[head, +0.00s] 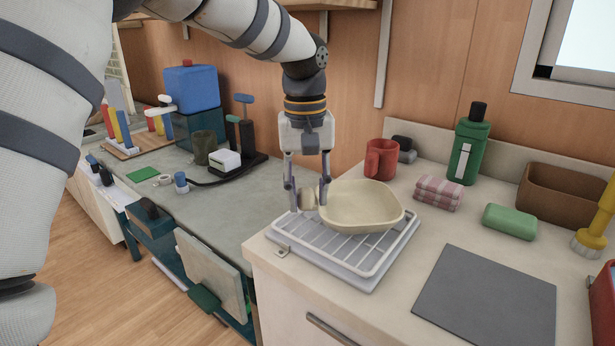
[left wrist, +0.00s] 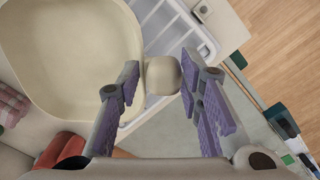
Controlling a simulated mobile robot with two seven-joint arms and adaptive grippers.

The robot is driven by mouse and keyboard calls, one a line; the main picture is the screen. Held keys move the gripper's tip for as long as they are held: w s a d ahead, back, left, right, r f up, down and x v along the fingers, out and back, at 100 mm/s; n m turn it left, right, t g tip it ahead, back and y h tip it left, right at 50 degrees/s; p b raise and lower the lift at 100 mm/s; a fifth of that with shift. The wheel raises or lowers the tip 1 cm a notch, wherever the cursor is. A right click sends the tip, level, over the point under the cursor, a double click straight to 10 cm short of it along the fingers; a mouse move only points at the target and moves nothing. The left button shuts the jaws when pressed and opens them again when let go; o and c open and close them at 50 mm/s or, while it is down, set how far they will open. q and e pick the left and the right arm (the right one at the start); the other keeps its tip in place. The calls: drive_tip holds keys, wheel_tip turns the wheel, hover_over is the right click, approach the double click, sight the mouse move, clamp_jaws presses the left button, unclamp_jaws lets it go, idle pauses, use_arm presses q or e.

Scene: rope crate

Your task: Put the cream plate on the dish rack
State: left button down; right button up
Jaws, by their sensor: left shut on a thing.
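The cream plate (head: 360,207) is a shallow dish with a short rounded handle on its left side. It is over the dish rack (head: 310,250), a light grey wire rack on a tray at the counter's left edge. I cannot tell whether it touches the wires. My left gripper (head: 307,198) points down and is shut on the plate's handle. In the left wrist view the plate (left wrist: 75,60) fills the upper left, the handle lies between the fingers (left wrist: 160,78), and part of the rack (left wrist: 175,25) shows behind. My right gripper is out of view.
A red mug (head: 381,160) stands behind the plate. A folded checked cloth (head: 438,193), green bottle (head: 468,148), green block (head: 509,222) and brown box (head: 562,195) are to the right. A dark grey mat (head: 485,300) lies in front. A lower grey bench (head: 230,205) is left.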

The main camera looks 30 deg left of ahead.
use_arm(q)
drive_tip(key=shift+f, duration=0.5)
idle(0.5)
drive_tip(key=c, duration=1)
unclamp_jaws()
drive_tip(key=shift+c, duration=0.2)
wheel_tip(320, 180, up, 12)
drive_tip(key=shift+s, duration=0.15)
drive_tip(key=shift+a, duration=0.1)
